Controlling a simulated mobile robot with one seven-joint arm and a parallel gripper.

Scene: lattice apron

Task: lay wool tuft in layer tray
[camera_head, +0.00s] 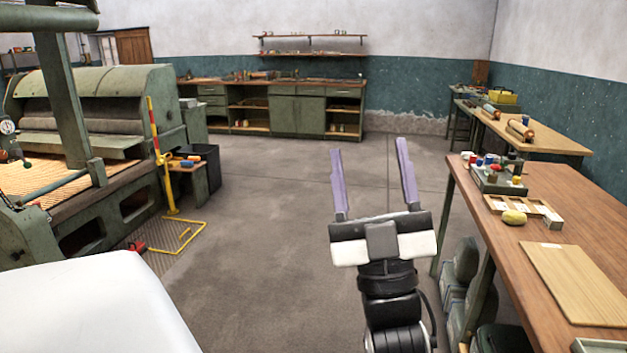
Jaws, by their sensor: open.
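A small yellow-green tuft (514,217), which looks like the wool tuft, lies on the wooden bench at the right. It is right at the near side of a shallow pale tray with compartments (493,204), likely the layer tray. I cannot tell whether the two touch. My gripper (369,148) is open, with two purple fingers spread wide and nothing between them. It is over the open floor, left of the bench and well apart from the tuft and tray.
The wooden bench (510,256) also holds a flat board (572,283), a small pale block (553,221) and a rack of coloured pieces (497,180). Grey sacks (460,270) stand under its edge. A green machine (95,105) and yellow floor frame (183,238) are at left. The middle floor is clear.

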